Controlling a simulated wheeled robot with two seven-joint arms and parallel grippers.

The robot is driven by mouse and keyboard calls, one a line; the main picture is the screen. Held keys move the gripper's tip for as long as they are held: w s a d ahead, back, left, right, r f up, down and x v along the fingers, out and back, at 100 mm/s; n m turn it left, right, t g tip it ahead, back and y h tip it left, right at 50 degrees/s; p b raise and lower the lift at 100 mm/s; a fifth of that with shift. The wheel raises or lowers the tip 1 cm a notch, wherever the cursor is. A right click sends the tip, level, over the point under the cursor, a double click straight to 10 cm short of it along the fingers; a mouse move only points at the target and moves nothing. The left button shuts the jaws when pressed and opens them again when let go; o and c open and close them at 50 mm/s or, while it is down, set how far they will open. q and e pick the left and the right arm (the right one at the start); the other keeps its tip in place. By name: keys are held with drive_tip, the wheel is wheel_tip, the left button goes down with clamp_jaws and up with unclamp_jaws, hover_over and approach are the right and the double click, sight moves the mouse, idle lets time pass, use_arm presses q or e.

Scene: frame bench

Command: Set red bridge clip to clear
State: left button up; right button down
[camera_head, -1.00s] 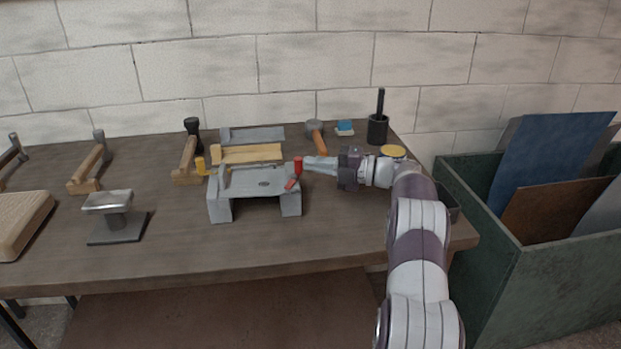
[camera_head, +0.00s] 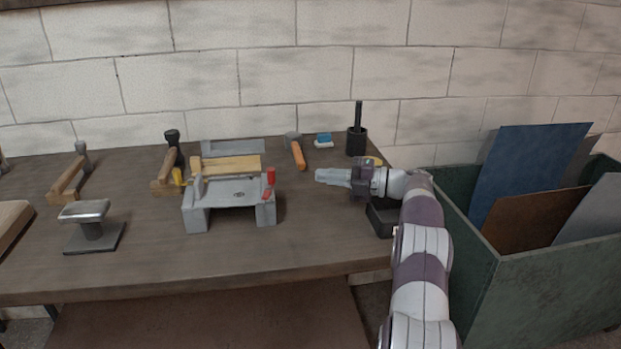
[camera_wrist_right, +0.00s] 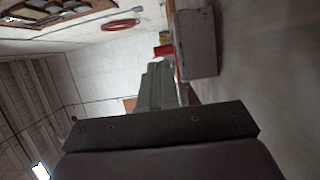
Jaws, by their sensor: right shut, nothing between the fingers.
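The red clip (camera_head: 270,178) stands at the right end of the grey bridge-shaped fixture (camera_head: 195,217) on the bench. Its upper part is upright, with a short red piece below it at the top of the right leg. My right gripper (camera_head: 319,176) is shut and empty, to the right of the clip and apart from it, pointing left. In the right wrist view, the shut fingers (camera_wrist_right: 156,85) point toward the red clip (camera_wrist_right: 163,50) and the grey fixture (camera_wrist_right: 198,45). My left gripper is out of view.
A wooden strip (camera_head: 227,165) lies behind the fixture. A metal stand (camera_head: 93,236) is at left. A green bin (camera_head: 520,262) is beside the bench.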

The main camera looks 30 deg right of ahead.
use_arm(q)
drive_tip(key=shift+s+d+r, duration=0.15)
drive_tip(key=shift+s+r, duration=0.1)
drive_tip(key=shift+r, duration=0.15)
use_arm(e)
drive_tip(key=d, duration=0.1)
drive_tip(key=s+d, duration=0.1)
drive_tip(key=d, duration=0.1)
drive_tip(key=shift+s+d+r, duration=0.1)
drive_tip(key=shift+s+d, duration=0.05)
drive_tip(key=shift+s, duration=0.15)
